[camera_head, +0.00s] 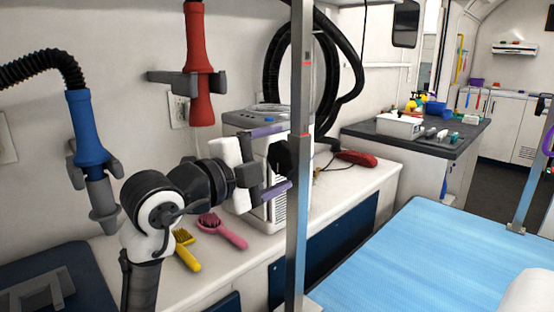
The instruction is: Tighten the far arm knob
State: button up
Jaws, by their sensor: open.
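A grey metal post (299,230) rises upright in the middle of the head view. A black knob (286,157) sits on the left side of this post. My gripper (283,158) comes from the left, open, with its purple-padded fingers spread above and below the knob. The knob shows between the two fingertips; I cannot tell whether either finger touches it. A second metal post (536,165) stands at the right edge, and no knob is clear on it.
A blue-topped table (420,255) fills the lower right. Behind my gripper, a grey and white machine (240,123) stands on the white counter (345,192). A pink brush (222,230) and a yellow brush (186,250) lie there. Red (199,60) and blue (87,130) dryer nozzles hang on the wall.

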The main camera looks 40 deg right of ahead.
jog(key=s+a, duration=0.1)
jog(key=a, duration=1.1)
jog(key=shift+a+b, duration=0.4)
jog(key=shift+b, duration=0.05)
